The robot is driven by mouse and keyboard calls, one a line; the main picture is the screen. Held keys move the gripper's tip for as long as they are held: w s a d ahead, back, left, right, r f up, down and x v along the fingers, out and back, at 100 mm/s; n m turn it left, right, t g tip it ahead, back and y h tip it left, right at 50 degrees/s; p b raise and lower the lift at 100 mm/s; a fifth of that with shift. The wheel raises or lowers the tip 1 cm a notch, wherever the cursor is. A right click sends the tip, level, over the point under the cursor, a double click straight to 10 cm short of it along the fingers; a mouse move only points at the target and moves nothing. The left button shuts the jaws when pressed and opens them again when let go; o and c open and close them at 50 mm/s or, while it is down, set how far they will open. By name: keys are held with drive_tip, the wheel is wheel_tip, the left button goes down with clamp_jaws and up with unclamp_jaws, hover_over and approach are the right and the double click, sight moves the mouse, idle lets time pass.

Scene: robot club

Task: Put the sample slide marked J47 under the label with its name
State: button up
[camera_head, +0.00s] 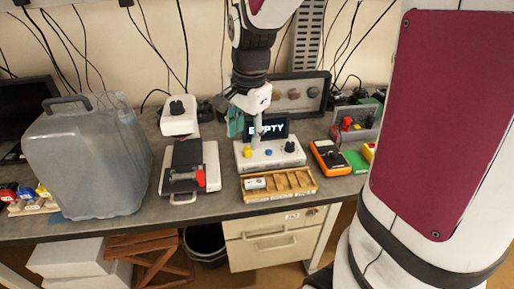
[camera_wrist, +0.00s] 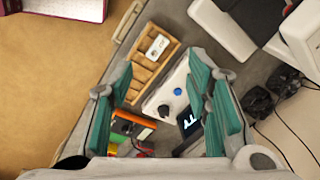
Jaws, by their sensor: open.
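A wooden tray (camera_head: 290,183) with several compartments lies at the table's front edge; it also shows in the wrist view (camera_wrist: 138,76). One small white piece (camera_head: 256,183) with a dark marking sits in its left end compartment in the head view, and it shows in the wrist view (camera_wrist: 157,47). I cannot read its marking, so I cannot tell whether it is J47.
A black and white instrument (camera_head: 190,165) with a red part stands left of the device. A large grey canister (camera_head: 88,155) is farther left. An orange meter (camera_head: 329,157) and a green block (camera_head: 356,161) lie to the right. A drawer cabinet (camera_head: 268,246) is below.

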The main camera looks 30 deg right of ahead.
drive_tip(key=s+a+r+n+t, duration=0.2)
drive_tip(key=s+a+r+n, duration=0.1)
drive_tip(key=s+n, duration=0.4)
drive_tip(key=s+a+r+n+t, duration=0.1)
drive_tip(key=s+a+r+n, duration=0.3)
drive_tip(key=s+r+n, duration=0.2)
drive_tip(key=s+n, duration=0.2)
drive_tip(key=s, duration=0.1)
drive_tip(key=shift+s+a+r+t, duration=0.15)
drive_tip(key=shift+r+t, duration=0.1)
drive_tip(key=shift+t, duration=0.15)
drive_tip(key=shift+c, duration=0.5)
